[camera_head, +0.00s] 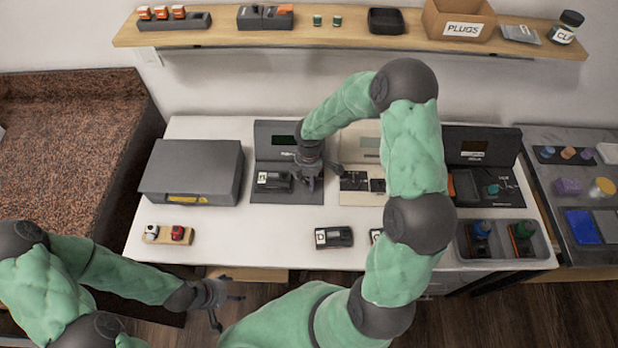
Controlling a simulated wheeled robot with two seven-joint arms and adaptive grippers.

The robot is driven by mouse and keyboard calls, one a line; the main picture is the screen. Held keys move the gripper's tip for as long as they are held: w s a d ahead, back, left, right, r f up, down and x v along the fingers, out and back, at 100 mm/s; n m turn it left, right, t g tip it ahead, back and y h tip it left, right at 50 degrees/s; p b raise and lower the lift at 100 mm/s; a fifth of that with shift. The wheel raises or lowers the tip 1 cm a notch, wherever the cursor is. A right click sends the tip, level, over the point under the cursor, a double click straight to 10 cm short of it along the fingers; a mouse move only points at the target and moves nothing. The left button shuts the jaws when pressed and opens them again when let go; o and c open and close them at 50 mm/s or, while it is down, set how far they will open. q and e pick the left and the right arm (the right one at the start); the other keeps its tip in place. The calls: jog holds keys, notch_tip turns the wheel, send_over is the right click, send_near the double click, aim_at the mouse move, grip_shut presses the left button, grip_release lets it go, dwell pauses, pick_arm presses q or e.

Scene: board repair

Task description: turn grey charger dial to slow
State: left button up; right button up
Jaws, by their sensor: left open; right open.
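The grey charger (262,193) stands on the white table, left of the middle, with an upright back panel and a dark display. A dark battery (273,181) with a pale label sits on its base. My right gripper (309,184) points down over the right part of this base, beside the battery; it is open. The charger's dial is hidden behind or under this gripper, so its setting cannot be read, and I cannot tell whether the fingers touch it. My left gripper (222,306) is open and empty, low in front of the table's front edge.
A cream charger (355,195) stands right of the grey one, partly behind my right arm, and a black charger (485,150) further right. A closed grey case (193,168) is at left. A loose battery (334,237) lies in front; a grey tray (541,245) is at front right.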

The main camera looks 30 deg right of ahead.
grip_shut()
jog(key=shift+m, duration=0.4)
jog(key=m+b, duration=0.2)
jog(key=m, duration=0.2)
jog(key=shift+m, duration=0.3)
jog(key=m+b, duration=0.1)
jog(key=m, duration=0.5)
jog(key=shift+b, duration=0.35)
jog(key=shift+m, duration=0.3)
grip_release()
